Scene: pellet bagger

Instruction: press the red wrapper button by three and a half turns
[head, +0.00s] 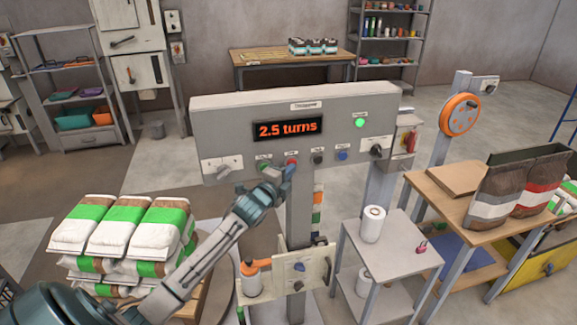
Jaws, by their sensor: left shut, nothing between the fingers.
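The grey control panel (226,130) stands in the middle of the head view. Its display (288,128) reads "2.5 turns" in orange. A row of buttons runs along its lower edge. The red button (291,160) is second from the left, between a green button (265,164) and a black one (317,157). My left gripper (287,170) is shut and empty, with its tips just below the red button. I cannot tell whether they touch the panel. My right gripper is not in view.
A green lamp (360,123) is lit on the panel. White-and-green sacks (125,225) are stacked at the left. A small grey table (405,245) with white rolls stands at the right. A wooden table (440,188) holds brown bags (497,190).

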